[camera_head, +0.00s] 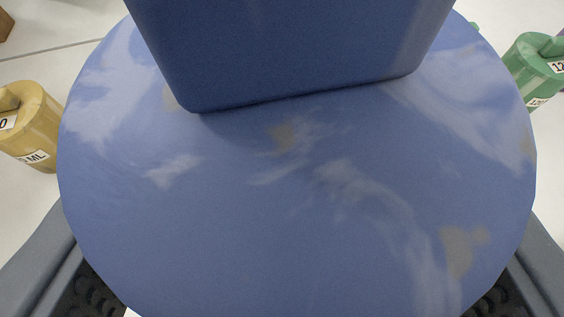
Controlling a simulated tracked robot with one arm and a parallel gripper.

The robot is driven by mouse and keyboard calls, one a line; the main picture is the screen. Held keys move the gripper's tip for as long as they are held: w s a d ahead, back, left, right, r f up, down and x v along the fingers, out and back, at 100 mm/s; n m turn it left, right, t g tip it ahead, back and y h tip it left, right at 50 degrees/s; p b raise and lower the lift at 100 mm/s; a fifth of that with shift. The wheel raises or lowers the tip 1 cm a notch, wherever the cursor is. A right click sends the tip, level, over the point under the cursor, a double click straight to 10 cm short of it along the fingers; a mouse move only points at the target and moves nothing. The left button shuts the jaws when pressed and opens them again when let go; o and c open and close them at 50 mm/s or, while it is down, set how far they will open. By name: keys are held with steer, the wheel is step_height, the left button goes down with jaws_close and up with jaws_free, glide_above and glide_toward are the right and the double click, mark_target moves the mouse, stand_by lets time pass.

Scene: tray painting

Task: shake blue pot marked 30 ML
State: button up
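A blue pot (260,220) with worn pale and tan patches fills most of the view, seen from above and very close. Its raised blue block-shaped handle (290,50) stands on the top and runs out of the frame. My gripper (290,280) has one grey finger at the lower left and one at the lower right. Their dark ribbed pads lie against both sides of the pot, and the gripper looks shut on it. The pot's label is hidden; only a small white sliver shows at the bottom edge. Its underside is hidden too.
A yellow pot (38,125) with white labels, one ending in "ML", stands at the left. A green pot (533,68) with white labels starting "12" stands at the right. A brown object (5,24) shows at the upper left. The pale surface between them is bare.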

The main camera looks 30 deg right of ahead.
steer(key=d, duration=0.5)
steer(key=shift+d, duration=0.3)
steer(key=a, duration=0.7)
steer(key=shift+p, duration=0.4)
steer(key=shift+d+p, duration=0.5)
steer(key=shift+d, duration=3)
steer(key=a+b, duration=0.1)
steer(key=a, duration=0.6)
steer(key=d+p, duration=0.1)
steer(key=d, duration=0.6)
steer(key=a+b, duration=0.1)
steer(key=a, duration=0.6)
steer(key=shift+d+p, duration=0.65)
steer(key=shift+d, duration=2.85)
steer(key=shift+a, duration=0.3)
steer(key=a+b, duration=0.1)
steer(key=a, duration=0.5)
steer(key=shift+a, duration=0.2)
steer(key=d+p, duration=0.1)
steer(key=d, duration=0.6)
steer(key=shift+a+b, duration=0.65)
steer(key=shift+a, duration=2.8)
steer(key=shift+d+r+p, duration=0.1)
steer(key=shift+d+p, duration=0.4)
steer(key=shift+d, duration=1.25)
